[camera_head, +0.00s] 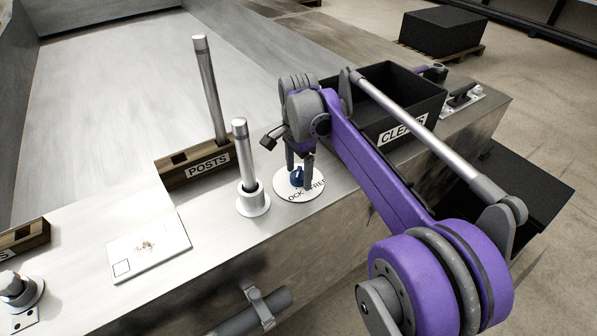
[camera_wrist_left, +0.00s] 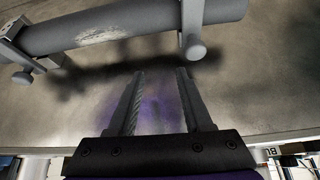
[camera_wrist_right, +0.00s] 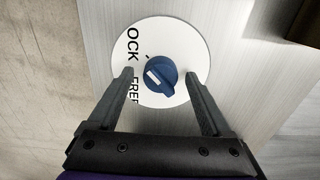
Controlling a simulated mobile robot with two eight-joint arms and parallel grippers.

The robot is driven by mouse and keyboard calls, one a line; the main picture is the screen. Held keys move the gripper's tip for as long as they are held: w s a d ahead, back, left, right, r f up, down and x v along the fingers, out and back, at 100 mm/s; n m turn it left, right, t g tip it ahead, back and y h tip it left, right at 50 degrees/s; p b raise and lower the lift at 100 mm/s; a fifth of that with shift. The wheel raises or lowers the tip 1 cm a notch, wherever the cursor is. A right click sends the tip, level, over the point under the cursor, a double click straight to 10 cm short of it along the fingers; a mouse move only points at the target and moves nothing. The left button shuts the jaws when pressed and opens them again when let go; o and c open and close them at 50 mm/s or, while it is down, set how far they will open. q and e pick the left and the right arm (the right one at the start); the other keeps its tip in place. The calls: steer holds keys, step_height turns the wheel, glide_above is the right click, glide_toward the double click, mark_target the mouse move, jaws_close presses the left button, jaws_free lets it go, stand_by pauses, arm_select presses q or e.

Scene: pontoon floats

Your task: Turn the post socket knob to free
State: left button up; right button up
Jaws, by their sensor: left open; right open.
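The blue post socket knob (camera_wrist_right: 160,75) sits on a round white dial plate (camera_wrist_right: 190,45) lettered LOCK and FREE. In the right wrist view the white mark on the knob points up-left, toward the lettered side. My right gripper (camera_wrist_right: 165,85) is open, with one finger on each side of the knob and visible space between. In the head view the right gripper (camera_head: 301,172) reaches down over the knob (camera_head: 297,177) and partly hides it. The post socket (camera_head: 252,198) beside the dial holds an upright metal post (camera_head: 243,150). My left gripper (camera_wrist_left: 160,85) is open and empty, facing a metal side wall.
A wooden POSTS rack (camera_head: 190,172) with one standing post is behind the socket. A black bin labelled CLEATS (camera_head: 425,108) stands right of the dial. A white card (camera_head: 148,245) lies at left. A grey pipe (camera_wrist_left: 130,28) crosses the left wrist view.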

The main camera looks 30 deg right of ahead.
steer(key=shift+f, duration=0.1)
jaws_close()
stand_by(0.4)
steer(key=shift+n, duration=0.5)
steer(key=n, duration=0.8)
steer(key=shift+n, duration=0.3)
steer(key=n, duration=0.4)
steer(key=shift+n, duration=2.4)
